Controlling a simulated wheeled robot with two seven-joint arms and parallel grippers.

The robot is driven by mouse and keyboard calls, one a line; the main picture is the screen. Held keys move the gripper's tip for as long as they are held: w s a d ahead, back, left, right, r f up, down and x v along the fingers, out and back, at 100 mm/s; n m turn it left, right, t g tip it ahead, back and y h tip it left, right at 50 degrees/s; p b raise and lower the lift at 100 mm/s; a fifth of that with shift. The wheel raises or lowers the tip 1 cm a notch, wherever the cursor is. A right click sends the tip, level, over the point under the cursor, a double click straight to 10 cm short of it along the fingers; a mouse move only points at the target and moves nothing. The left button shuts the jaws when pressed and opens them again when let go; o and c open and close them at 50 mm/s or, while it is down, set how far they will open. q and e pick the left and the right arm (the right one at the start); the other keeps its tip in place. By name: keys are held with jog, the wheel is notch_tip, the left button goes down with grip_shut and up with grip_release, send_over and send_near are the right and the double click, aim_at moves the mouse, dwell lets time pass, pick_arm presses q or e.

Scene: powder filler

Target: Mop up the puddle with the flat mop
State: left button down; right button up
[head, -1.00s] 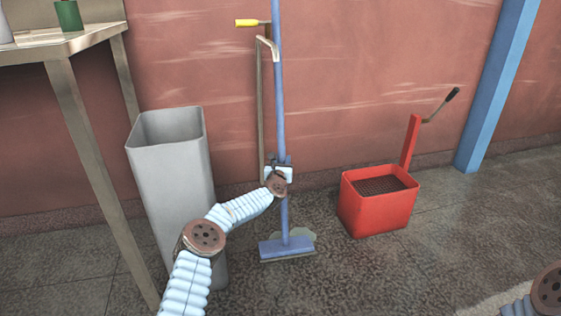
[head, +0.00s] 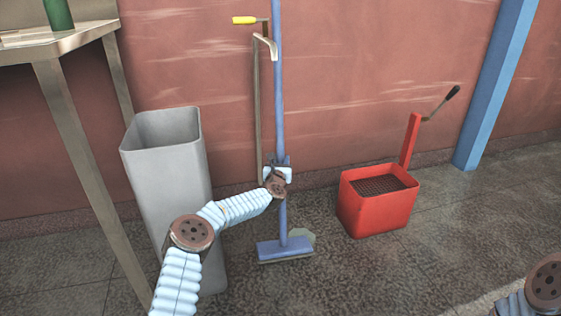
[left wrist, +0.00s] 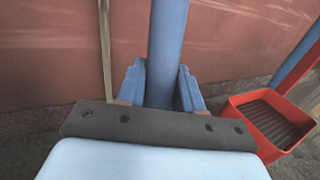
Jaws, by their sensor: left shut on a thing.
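The flat mop (head: 281,110) has a long blue handle and a blue flat head (head: 285,250) low at the floor. My left gripper (head: 280,163) is shut on the handle at about mid-height, and the mop is nearly upright. In the left wrist view, the handle (left wrist: 167,50) stands between the two blue fingers (left wrist: 160,88). My right gripper is not in view; only part of my right arm shows at lower right.
A red wringer bucket (head: 376,208) with a lever stands right of the mop. A tall grey bin (head: 165,175) stands to the left, close to my left arm. A metal table (head: 70,44) is at far left. The red wall (head: 370,80) is close behind. Floor is clear in front.

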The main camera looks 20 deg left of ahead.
aim_at(281, 149)
pick_arm(q)
jog(key=shift+r+p, duration=0.65)
jog(key=shift+r, duration=1.85)
jog(key=shift+d, duration=0.15)
